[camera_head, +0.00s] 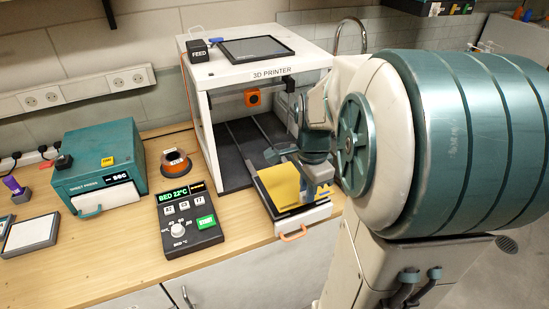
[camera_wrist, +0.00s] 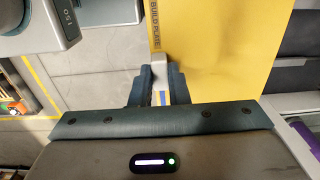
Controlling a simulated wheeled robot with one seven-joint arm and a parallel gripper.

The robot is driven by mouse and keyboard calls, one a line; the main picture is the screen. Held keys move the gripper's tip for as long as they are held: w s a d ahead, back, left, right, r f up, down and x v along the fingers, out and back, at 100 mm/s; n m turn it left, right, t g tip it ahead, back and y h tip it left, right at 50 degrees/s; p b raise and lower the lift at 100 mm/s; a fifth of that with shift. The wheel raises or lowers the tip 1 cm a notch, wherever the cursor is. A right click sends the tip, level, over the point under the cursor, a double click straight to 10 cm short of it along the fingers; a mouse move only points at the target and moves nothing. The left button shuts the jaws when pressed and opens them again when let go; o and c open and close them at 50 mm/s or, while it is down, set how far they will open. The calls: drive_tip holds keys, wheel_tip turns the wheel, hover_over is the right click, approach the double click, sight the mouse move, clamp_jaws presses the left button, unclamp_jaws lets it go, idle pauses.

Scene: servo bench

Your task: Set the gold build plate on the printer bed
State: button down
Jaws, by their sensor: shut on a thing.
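The gold build plate (camera_head: 279,187) is a flat yellow sheet at the front opening of the 3D printer. It appears over the pulled-out printer bed (camera_head: 262,197), a dark slab with a pale front and an orange handle. I cannot tell whether plate and bed touch. The plate hides most of the bed's top.
The white-framed 3D printer (camera_head: 267,73) stands behind the plate. A bed temperature control box (camera_head: 186,215) reading 22°C is left of the bed. A spool (camera_head: 175,161) and a teal box (camera_head: 100,165) stand further left. Bare bench wood (camera_head: 110,262) is at front left.

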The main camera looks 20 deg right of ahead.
sight(294, 178)
drive_tip(key=w+f, duration=0.2)
drive_tip(key=w, duration=0.1)
drive_tip(key=w+d+f, duration=0.1)
drive_tip(key=shift+w+d+p, duration=0.1)
drive_tip(key=shift+w+p, duration=0.25)
drive_tip(key=shift+w, duration=0.05)
drive_tip(key=shift+f, duration=2)
drive_tip(key=shift+f, duration=0.1)
drive_tip(key=shift+f, duration=0.15)
drive_tip(key=c, duration=1.4)
unclamp_jaws()
drive_tip(key=shift+r, duration=0.2)
